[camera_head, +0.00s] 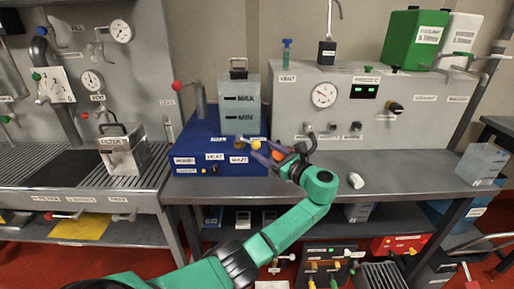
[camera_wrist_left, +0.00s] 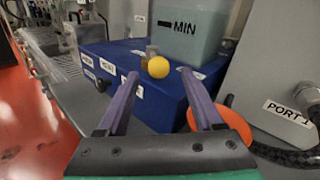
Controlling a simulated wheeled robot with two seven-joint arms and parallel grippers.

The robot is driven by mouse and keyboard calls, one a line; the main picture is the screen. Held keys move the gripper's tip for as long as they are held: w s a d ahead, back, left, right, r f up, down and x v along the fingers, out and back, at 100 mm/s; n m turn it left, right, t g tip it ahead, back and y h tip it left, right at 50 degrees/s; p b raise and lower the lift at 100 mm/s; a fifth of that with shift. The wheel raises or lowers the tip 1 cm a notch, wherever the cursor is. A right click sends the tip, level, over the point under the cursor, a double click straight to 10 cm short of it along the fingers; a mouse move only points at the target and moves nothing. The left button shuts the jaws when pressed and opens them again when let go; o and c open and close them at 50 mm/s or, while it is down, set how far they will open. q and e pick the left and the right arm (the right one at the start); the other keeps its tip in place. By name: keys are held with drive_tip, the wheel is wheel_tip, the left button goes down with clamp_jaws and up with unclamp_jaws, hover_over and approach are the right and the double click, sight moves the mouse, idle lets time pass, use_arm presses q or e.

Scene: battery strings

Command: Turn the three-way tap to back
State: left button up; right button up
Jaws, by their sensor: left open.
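A yellow ball knob (camera_head: 256,145) on a short metal stem sits at the foot of the grey tank, on top of the blue box. I take it for the tap's handle, but cannot read its label. In the left wrist view the yellow knob (camera_wrist_left: 158,67) appears between the fingertips, with the metal stem (camera_wrist_left: 151,50) behind it. My left gripper (camera_head: 263,151) has two purple fingers apart, at the front right of the blue box. It is open and empty. Whether the fingers touch the knob cannot be told. My right gripper is not in view.
The grey tank (camera_head: 240,101) marked MAX and MIN stands on the blue box (camera_head: 195,148). An orange disc (camera_wrist_left: 226,108) lies by the right finger, near the PORT 1 cabinet (camera_wrist_left: 285,85).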

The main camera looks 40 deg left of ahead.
use_arm(q)
drive_tip(key=b+v, duration=0.1)
drive_tip(key=v, duration=0.8)
drive_tip(key=shift+d, duration=0.35)
drive_tip(key=shift+s, duration=0.1)
